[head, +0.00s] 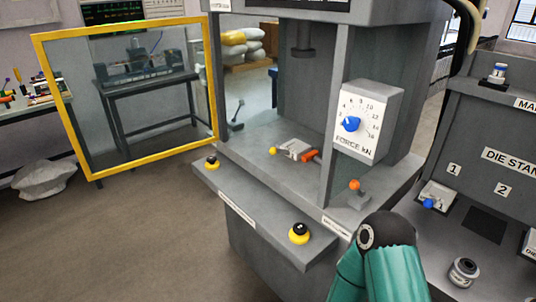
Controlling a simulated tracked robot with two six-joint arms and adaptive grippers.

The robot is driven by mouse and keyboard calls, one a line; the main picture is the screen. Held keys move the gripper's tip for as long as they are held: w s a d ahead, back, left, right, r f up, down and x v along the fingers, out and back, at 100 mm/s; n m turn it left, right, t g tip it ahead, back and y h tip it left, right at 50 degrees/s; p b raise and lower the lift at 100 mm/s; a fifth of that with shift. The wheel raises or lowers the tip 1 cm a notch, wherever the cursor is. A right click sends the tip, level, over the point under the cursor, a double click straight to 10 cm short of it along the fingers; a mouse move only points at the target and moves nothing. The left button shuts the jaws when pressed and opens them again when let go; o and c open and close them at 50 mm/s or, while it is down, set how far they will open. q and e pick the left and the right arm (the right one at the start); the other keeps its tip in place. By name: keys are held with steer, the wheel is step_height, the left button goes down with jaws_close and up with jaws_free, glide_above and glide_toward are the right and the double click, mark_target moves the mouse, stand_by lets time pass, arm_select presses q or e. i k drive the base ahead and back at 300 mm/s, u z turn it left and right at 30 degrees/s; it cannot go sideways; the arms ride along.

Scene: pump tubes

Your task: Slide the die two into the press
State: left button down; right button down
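The press (255,135) stands in the middle of the head view, with its ram (303,50) raised above the bed. A light grey die (295,149) with a yellow knob (272,152) lies on the press bed, beside an orange part (311,156). No number is readable on this die. On the die stand at the right, the place marked 2 shows a bare dark square (487,225). A die with a blue knob (436,196) sits at the place marked 1. My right arm comes in at the bottom right; neither gripper shows.
A yellow-framed clear guard (47,85) stands open at the press's left. Two yellow-and-black buttons sit on the front ledge (255,208). A small metal cylinder (463,271) stands at the lower right.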

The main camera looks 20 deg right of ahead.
mark_target(294, 149)
steer(key=z, duration=0.1)
steer(key=i, duration=1)
steer(key=u, duration=0.1)
